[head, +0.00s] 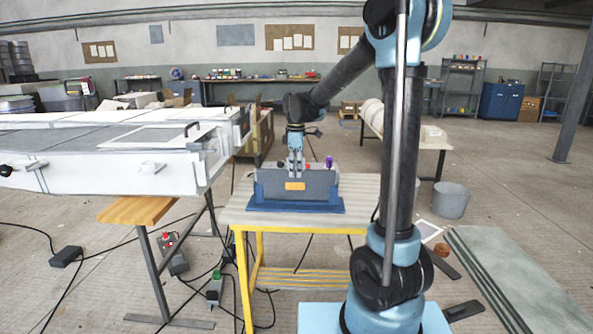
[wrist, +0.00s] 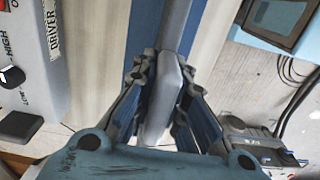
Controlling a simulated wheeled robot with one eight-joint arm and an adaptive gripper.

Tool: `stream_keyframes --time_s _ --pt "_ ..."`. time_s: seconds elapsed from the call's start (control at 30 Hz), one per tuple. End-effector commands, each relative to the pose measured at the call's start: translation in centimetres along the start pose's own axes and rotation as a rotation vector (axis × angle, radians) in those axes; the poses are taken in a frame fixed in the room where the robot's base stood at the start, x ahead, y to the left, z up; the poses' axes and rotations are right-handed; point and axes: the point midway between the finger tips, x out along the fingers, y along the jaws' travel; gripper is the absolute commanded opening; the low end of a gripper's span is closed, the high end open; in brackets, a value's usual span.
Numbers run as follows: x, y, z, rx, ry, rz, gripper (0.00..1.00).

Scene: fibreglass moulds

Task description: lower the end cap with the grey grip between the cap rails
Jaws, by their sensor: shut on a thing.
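My gripper (head: 295,170) comes from above at the panel's top middle. In the wrist view my gripper (wrist: 163,82) is shut on the grey grip (wrist: 160,108), a flat upright piece between both fingers. The panel's lower edge is hidden.
The wooden table (head: 236,216) has yellow legs. A long white mould (head: 120,174) lies to the left, with a black handle on top. A purple-topped item (head: 329,162) stands behind the panel. A grey bucket (head: 450,200) is on the floor at right. Cables cross the floor.

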Motion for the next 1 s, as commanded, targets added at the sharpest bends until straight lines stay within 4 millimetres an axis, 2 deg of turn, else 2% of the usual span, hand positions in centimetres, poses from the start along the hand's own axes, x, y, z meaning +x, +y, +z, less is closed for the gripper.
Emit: stream_keyframes --time_s 0.1,0.13,0.2,0.67,0.77,1.0 --pt "0.2 0.0 0.0 0.0 0.0 0.0 0.0" --pt "0.2 0.0 0.0 0.0 0.0 0.0 0.2" --pt "0.2 0.0 0.0 0.0 0.0 0.0 0.36" --pt "-0.4 0.0 0.0 0.0 0.0 0.0 0.36" --pt "-1.5 0.0 0.0 0.0 0.0 0.0 0.36" --pt "-5.6 0.0 0.0 0.0 0.0 -0.001 0.36"
